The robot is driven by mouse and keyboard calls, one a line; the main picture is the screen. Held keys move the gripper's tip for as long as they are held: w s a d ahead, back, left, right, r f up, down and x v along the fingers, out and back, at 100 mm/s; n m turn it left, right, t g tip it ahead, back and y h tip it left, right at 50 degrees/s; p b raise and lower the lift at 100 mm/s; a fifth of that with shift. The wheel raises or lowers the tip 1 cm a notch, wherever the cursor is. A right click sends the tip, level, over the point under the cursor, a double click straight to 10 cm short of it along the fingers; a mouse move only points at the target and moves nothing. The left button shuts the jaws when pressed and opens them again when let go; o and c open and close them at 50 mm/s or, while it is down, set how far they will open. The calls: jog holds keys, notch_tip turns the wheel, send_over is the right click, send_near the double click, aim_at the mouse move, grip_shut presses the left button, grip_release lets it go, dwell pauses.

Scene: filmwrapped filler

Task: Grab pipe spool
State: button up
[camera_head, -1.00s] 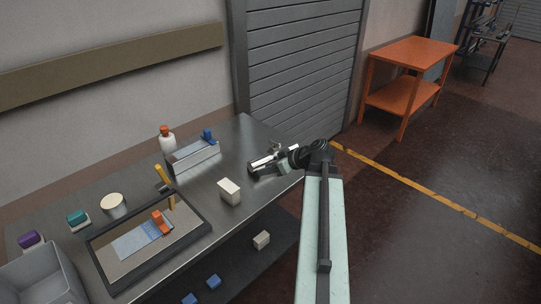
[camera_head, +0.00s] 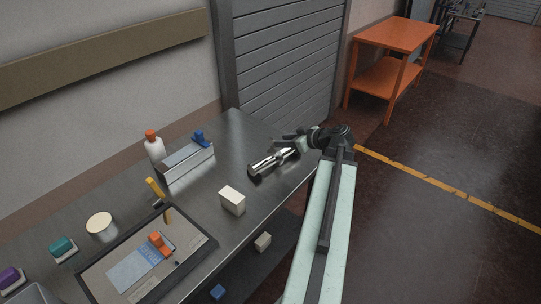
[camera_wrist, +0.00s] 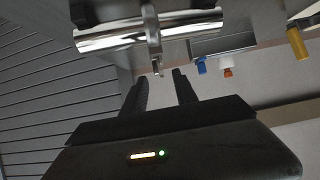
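The pipe spool (camera_head: 268,165) is a shiny metal cylinder with a darker band or fitting. It lies on its side near the right edge of the steel table. It crosses the top of the wrist view (camera_wrist: 195,28), with a grey clamp-like piece around its middle. My gripper (camera_head: 280,141) is just above and behind the spool in the head view. In the wrist view, its two dark fingers (camera_wrist: 158,76) are apart with nothing between them. The spool lies beyond the fingertips; contact is not visible.
The steel table (camera_head: 237,130) holds a white block (camera_head: 232,201), a grey holder with a blue piece (camera_head: 187,165), a white bottle with an orange cap (camera_head: 154,148) and a framed tray (camera_head: 196,258). An orange table (camera_head: 399,35) stands at the back right.

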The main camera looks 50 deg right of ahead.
aim_at(269, 141)
jog(key=shift+b+x, duration=0.6)
jog(key=shift+x, duration=0.5)
jog(key=shift+w+f, duration=0.15)
jog(key=shift+w, duration=0.15)
jog(key=b+x, duration=0.2)
jog(key=x, duration=0.3)
jog(key=shift+c, duration=0.6)
grip_shut()
